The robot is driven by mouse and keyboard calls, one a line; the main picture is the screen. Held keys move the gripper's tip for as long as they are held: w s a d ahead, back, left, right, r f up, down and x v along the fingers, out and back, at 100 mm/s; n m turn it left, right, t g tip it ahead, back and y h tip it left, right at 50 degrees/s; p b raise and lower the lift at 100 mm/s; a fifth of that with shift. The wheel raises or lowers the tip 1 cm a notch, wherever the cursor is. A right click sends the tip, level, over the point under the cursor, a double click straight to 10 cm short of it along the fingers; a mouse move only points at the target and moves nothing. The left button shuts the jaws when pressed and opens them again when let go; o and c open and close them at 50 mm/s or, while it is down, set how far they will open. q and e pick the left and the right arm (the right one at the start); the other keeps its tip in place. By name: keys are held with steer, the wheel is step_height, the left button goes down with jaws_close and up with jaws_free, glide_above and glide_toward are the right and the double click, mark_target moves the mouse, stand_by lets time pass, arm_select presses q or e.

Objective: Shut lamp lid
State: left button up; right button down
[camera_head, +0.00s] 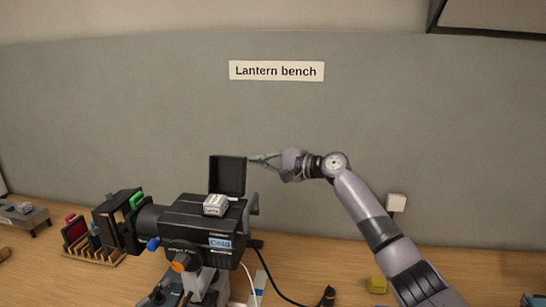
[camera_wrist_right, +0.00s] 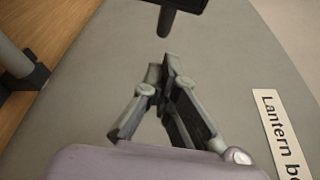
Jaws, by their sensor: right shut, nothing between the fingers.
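The black lamp lid (camera_head: 227,175) stands open and upright at the back of the dark lantern body (camera_head: 193,215). My right gripper (camera_head: 254,159) is shut and empty, level with the lid's upper right edge. In the head view its fingertips are close to that edge; I cannot tell whether they touch. In the right wrist view the closed fingers (camera_wrist_right: 165,68) point towards a dark part with a short peg (camera_wrist_right: 170,20), which may belong to the lid. My left gripper is not in view.
A wooden rack (camera_head: 95,252) with coloured slides stands at left. A grey wall panel (camera_head: 400,110) stands behind.

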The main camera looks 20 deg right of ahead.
steer(key=s, duration=0.1)
steer(key=s+a+p, duration=0.1)
steer(key=s+r+p, duration=0.1)
steer(key=shift+s+a+r, duration=0.1)
steer(key=shift+s+a, duration=0.1)
steer(key=shift+a, duration=0.2)
